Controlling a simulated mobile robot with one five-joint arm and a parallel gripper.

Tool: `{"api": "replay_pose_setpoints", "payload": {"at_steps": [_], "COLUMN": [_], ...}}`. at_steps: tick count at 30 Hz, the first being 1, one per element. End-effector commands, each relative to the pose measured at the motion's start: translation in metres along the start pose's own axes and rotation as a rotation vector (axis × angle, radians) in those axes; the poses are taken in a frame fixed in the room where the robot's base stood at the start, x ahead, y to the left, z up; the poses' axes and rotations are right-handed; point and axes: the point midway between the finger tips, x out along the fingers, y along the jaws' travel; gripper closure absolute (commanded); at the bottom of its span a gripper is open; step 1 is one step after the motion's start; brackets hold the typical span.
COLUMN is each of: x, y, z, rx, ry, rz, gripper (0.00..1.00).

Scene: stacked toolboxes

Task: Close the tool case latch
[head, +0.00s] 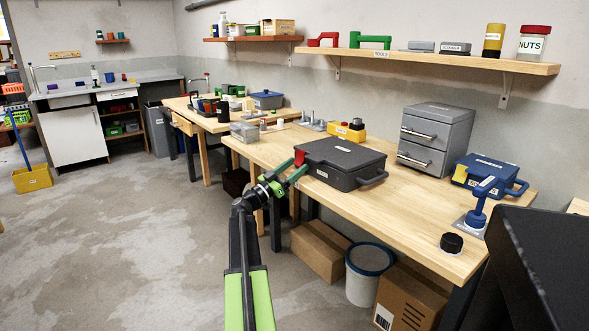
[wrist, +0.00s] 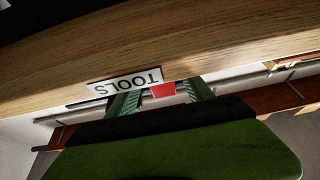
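The dark grey tool case (head: 338,165) lies lid down on the wooden workbench, its handle toward the right. A red latch (head: 299,157) is on its left side, near the bench edge. My gripper (head: 289,178) has green fingers and is just below and in front of the latch. In the wrist view my gripper's fingers (wrist: 163,95) stand apart, with a red patch (wrist: 163,90) showing between them and gaps on both sides. That patch looks like the latch, but I cannot be sure. I cannot tell whether a finger touches it.
A grey drawer unit (head: 435,138) and a blue case (head: 488,172) stand farther right on the bench. A yellow bin (head: 346,132) is behind the case. A wall shelf (head: 440,60) runs above. A cardboard box (head: 318,250) and a bucket (head: 368,275) stand below. Open floor lies to the left.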

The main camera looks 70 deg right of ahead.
Motion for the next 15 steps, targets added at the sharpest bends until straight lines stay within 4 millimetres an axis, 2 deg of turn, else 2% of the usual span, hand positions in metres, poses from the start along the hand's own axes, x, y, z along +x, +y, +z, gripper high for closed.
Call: {"api": "replay_pose_setpoints", "payload": {"at_steps": [5,8,11,15], "x": [-0.001,-0.010,-0.030,-0.071], "y": [0.000,0.000,0.001,0.001], "z": [0.000,0.001,0.003,0.005], "rx": [0.000,0.000,0.000,0.001], "ry": [0.000,0.001,0.001,0.001], "rz": [0.000,-0.002,-0.003,-0.004], "gripper": [0.40,0.40,0.40,0.40]}}
